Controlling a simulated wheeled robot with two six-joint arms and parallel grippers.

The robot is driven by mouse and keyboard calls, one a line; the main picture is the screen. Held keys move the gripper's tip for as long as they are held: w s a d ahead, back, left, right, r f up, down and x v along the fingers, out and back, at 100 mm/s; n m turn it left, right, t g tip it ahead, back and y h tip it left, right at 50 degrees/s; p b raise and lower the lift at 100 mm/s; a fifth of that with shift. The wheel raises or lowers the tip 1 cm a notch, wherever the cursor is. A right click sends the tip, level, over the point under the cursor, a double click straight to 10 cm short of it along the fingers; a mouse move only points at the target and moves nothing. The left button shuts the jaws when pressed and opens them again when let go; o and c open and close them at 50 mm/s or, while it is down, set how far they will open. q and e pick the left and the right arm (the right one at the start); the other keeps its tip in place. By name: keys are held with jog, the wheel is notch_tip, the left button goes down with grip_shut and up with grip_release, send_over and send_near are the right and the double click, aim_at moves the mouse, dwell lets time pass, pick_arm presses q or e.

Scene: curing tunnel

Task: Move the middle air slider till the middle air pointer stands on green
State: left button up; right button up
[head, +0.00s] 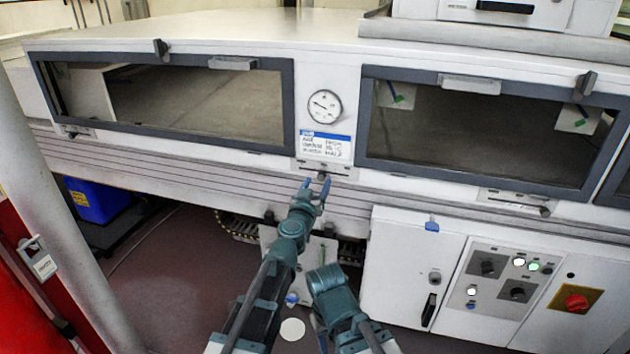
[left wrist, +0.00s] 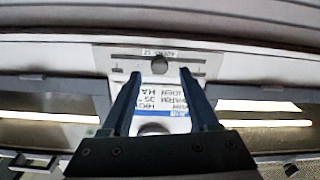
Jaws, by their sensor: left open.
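My left gripper (head: 318,186) is open, just below a small slider plate with a dark knob (head: 322,175), under the blue-and-white label. In the left wrist view, the open fingertips (left wrist: 160,74) lie either side of this plate's dark round knob (left wrist: 159,66); whether they touch it I cannot tell. Behind a window, a white card with a green mark and dark pointer (head: 396,95) shows at the upper left; another similar card (head: 573,118) shows at the right. Which belongs to the middle slider, and whether its pointer is on green, I cannot tell. My right gripper is not seen.
A round gauge (head: 325,106) sits above the label (head: 325,146). Other slider plates lie at the left (head: 78,131) and right (head: 515,203). A control cabinet (head: 400,265) with a red switch stands lower right. A blue bin (head: 97,200) and grey post are at left.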

pick_arm(q)
jog(key=v, duration=1.1)
jog(key=shift+s+r, duration=0.1)
jog(key=shift+s, duration=0.05)
